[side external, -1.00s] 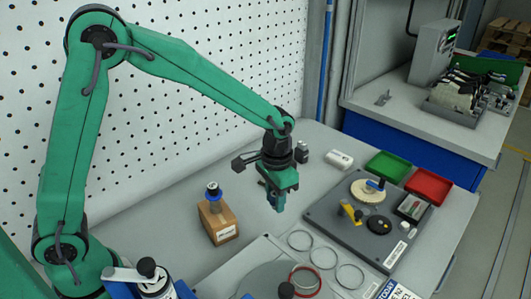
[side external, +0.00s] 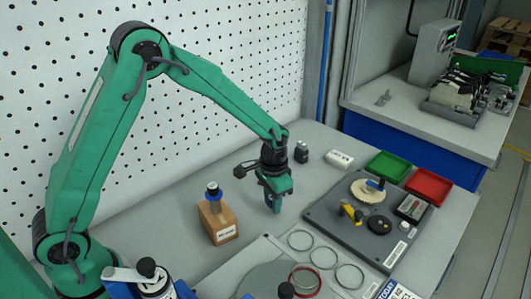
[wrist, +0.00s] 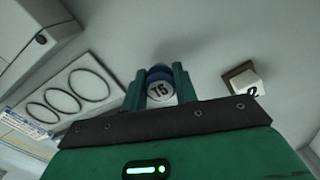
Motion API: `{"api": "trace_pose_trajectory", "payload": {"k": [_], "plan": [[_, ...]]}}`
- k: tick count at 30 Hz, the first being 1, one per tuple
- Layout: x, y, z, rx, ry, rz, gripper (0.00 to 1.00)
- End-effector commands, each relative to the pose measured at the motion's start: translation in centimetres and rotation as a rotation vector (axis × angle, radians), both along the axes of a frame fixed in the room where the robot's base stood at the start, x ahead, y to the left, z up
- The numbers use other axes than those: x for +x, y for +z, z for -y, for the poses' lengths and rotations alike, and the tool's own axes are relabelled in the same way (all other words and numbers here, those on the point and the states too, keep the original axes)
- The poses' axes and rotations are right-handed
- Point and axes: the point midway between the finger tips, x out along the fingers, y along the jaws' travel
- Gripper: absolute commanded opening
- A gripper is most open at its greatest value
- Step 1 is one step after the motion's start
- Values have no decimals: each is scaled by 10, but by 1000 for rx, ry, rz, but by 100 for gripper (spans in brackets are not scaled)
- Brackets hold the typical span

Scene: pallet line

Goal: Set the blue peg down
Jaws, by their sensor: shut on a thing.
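My gripper (side external: 274,204) points down over the grey bench, to the right of a wooden block. In the wrist view my gripper (wrist: 159,85) has its two green fingers closed on a blue peg (wrist: 158,73) with a pale round end marked "T5". In the side view the fingers hide the peg. I cannot tell whether its lower end touches the bench.
The wooden block (side external: 221,230) carries a blue-and-metal piece (side external: 213,194) on top. Three rings (side external: 323,257) lie on a plate at the front. A dark board (side external: 325,217) with parts stands to the right, with green (side external: 388,166) and red (side external: 428,187) trays behind.

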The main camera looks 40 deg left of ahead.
Motion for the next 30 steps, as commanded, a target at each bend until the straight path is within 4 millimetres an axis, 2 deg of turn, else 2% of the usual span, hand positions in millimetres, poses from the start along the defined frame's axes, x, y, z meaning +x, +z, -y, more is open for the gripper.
{"api": "trace_pose_trajectory", "payload": {"k": [4,17,18,20,30], "plan": [[0,-9,0,0,0,0,6],[0,-13,0,0,0,1,6],[0,-13,0,0,0,1,36],[0,-13,0,0,0,1,48],[0,-12,0,0,0,1,50]]}}
